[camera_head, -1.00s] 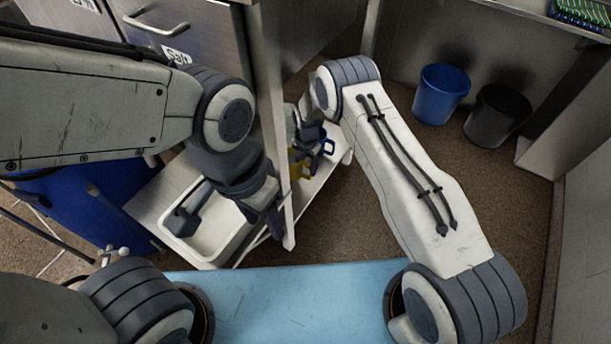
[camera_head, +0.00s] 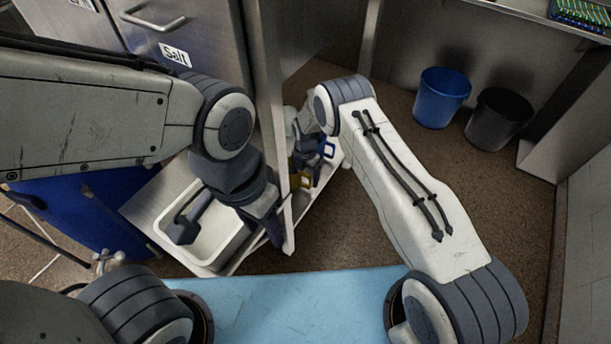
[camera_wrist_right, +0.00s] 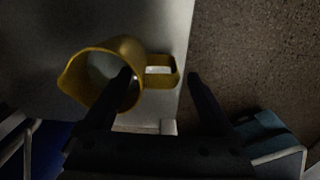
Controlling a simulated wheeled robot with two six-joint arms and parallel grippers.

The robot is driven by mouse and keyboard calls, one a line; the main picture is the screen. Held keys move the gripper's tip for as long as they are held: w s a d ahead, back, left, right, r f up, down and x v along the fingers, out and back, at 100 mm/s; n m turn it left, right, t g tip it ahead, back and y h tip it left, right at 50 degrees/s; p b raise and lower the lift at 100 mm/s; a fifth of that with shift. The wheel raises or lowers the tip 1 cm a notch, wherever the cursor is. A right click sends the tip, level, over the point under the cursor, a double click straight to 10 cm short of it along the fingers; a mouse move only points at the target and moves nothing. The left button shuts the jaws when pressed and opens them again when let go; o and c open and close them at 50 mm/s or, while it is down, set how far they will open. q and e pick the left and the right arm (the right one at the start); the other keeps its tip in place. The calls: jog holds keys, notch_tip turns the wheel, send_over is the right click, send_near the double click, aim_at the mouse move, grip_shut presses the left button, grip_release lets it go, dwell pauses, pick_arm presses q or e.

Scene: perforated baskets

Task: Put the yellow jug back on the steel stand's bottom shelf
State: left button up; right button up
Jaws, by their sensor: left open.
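The yellow jug (camera_wrist_right: 106,78) shows from above in the right wrist view. Its round mouth faces up and its handle points right, close to the edge of a pale shelf. My right gripper (camera_wrist_right: 160,77) is open, with one fingertip over the jug's mouth and the other right of the handle. My left gripper (camera_head: 226,230) is open and empty over a white basin on the steel stand's shelf (camera_head: 152,196).
A white basin (camera_head: 207,258) sits on the shelf below my left gripper. A blue bin (camera_head: 442,97) and a black bin (camera_head: 498,117) stand on open floor at the right. The stand's upright (camera_head: 278,130) separates my grippers.

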jog(key=shift+r, duration=0.35)
notch_tip(320, 180, up, 6)
jog(key=p, duration=0.3)
jog(key=shift+r, duration=0.55)
